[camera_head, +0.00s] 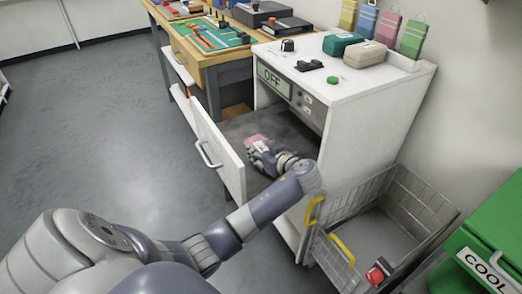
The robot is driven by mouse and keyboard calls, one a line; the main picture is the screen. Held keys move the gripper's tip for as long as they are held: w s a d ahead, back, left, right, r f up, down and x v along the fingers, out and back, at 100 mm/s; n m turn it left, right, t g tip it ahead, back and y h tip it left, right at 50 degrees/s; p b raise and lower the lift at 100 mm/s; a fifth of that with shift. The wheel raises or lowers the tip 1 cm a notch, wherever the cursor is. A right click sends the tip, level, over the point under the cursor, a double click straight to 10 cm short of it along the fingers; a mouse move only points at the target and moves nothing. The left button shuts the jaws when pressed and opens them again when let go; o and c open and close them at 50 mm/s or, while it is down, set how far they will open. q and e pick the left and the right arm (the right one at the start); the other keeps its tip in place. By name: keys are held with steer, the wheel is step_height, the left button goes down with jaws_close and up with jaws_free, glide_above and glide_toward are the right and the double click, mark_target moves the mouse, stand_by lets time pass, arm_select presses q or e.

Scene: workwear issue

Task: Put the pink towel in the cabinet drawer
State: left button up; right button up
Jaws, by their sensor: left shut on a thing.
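The pink towel (257,141) is a small pink folded piece at the fingertips of my left gripper (260,147). The gripper is shut on it and hides part of it. The cabinet drawer (221,146) is pulled open toward the left, with a white front, a bar handle and a dark grey inside. The gripper and the towel are over or within the open drawer; I cannot tell whether the towel touches its floor. My right gripper is not in view.
The white cabinet (366,105) carries a green box (342,44), a beige box (364,54) and small devices. A wire basket (385,215) with yellow handles stands right of my forearm. A green cooler (493,235) is at the right edge. A wooden workbench (222,59) stands behind. Floor on the left is clear.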

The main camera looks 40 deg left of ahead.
arm_select(q)
steer(key=shift+f, duration=0.1)
steer(key=o, duration=1.1)
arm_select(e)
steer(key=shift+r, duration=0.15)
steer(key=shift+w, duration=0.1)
arm_select(q)
steer(key=shift+r, duration=0.25)
steer(key=p+v, duration=0.1)
steer(key=v, duration=1.1)
steer(key=shift+w, duration=0.1)
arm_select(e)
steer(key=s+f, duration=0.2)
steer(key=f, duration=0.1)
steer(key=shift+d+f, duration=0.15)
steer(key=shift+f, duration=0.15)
